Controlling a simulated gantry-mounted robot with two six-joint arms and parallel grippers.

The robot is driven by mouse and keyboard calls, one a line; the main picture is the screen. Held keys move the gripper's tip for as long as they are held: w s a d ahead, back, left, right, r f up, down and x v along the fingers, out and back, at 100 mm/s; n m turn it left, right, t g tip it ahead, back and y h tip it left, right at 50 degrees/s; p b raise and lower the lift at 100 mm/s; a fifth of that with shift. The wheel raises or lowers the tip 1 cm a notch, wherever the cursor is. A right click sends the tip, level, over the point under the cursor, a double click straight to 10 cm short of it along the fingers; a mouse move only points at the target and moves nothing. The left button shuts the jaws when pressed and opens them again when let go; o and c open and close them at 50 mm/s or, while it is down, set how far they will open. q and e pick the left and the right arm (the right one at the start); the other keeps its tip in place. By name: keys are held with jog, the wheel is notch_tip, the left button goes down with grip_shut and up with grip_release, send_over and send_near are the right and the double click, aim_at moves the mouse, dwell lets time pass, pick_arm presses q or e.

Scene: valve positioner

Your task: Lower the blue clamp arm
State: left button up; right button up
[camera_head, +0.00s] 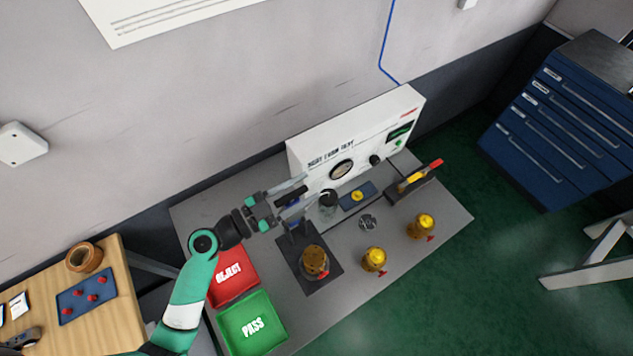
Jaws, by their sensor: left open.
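My left gripper (303,192) reaches in from the left over the bench, in front of the white test panel. Its two fingers are apart. A small blue piece, seemingly the blue clamp arm (293,201), shows between the fingers; I cannot tell whether they touch it. The clamp's post rises at the back of a dark base plate (322,279), and the gripper partly covers its upper part. A brass valve unit (314,261) stands on that plate. My right gripper is not in view.
A white test panel (310,156) stands at the back. Two more brass units (374,260) (421,226) stand to the right. A red REJECT tray (247,287) and a green PASS tray (276,339) lie left. A fixture with a red-tipped handle (433,164) is at the right.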

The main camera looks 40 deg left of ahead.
pick_arm(q)
jog(key=shift+s, duration=0.1)
jog(key=shift+c, duration=0.6)
grip_shut()
dwell(0.7)
